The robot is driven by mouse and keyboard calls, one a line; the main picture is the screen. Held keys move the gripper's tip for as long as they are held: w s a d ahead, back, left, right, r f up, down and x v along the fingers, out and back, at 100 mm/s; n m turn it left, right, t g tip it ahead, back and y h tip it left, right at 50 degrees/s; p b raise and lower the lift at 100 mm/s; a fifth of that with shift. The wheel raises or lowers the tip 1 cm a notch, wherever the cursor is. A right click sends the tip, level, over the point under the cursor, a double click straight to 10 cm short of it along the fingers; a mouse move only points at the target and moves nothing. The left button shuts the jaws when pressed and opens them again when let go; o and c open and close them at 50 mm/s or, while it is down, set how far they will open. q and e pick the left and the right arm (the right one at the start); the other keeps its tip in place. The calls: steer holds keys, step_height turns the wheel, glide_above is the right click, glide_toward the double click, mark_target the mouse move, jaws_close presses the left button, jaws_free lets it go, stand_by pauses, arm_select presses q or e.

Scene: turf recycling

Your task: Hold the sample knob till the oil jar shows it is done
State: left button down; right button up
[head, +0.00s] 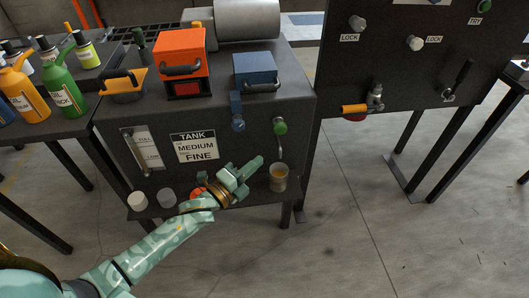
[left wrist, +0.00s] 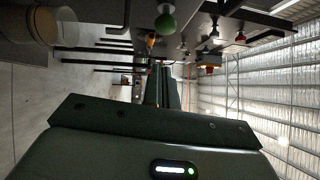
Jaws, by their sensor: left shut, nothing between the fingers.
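The round green knob (head: 280,127) sits on a bent metal spout at the right of the tank front. It also shows at the top of the left wrist view (left wrist: 166,23). The clear oil jar (head: 278,177) stands below the spout on the shelf, with amber oil in it; any mark on it is too small to read. In the left wrist view the jar (left wrist: 28,22) is at the upper left, partly cut off. My left gripper (head: 252,170) is shut and empty, just left of the jar and below the knob, apart from the knob. My right gripper is not in view.
The dark tank (head: 300,88) has a label, a blue valve handle (head: 237,111) and a sight gauge (head: 136,150). Small cups (head: 138,200) stand on the shelf left of my gripper. The floor in front is clear.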

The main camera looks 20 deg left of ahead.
arm_select(q)
steer(key=shift+v, duration=1)
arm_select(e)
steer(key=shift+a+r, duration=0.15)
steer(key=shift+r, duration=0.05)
arm_select(q)
steer(key=s+a+f+n+g+y+p, duration=0.1)
steer(key=s+a+f+n+g+y, duration=0.15)
steer(key=f+n, duration=0.45)
steer(key=s+a+f+n+g+y, duration=0.2)
steer(key=s+a+f+n+g, duration=0.1)
steer(key=f, duration=0.8)
steer(key=s+a+f+n+g+y+p, duration=0.15)
steer(key=s+f+n+g, duration=0.3)
steer(key=s+f, duration=0.65)
steer(key=s+d+f+n+g+p, duration=0.2)
steer(key=s+d+f+g, duration=0.1)
steer(key=s, duration=1.5)
steer(key=s+d+f+n+g+p, duration=0.2)
steer(key=s+g, duration=0.3)
steer(key=s, duration=1.4)
steer(key=shift+d+f+n, duration=0.35)
steer(key=shift+d, duration=0.3)
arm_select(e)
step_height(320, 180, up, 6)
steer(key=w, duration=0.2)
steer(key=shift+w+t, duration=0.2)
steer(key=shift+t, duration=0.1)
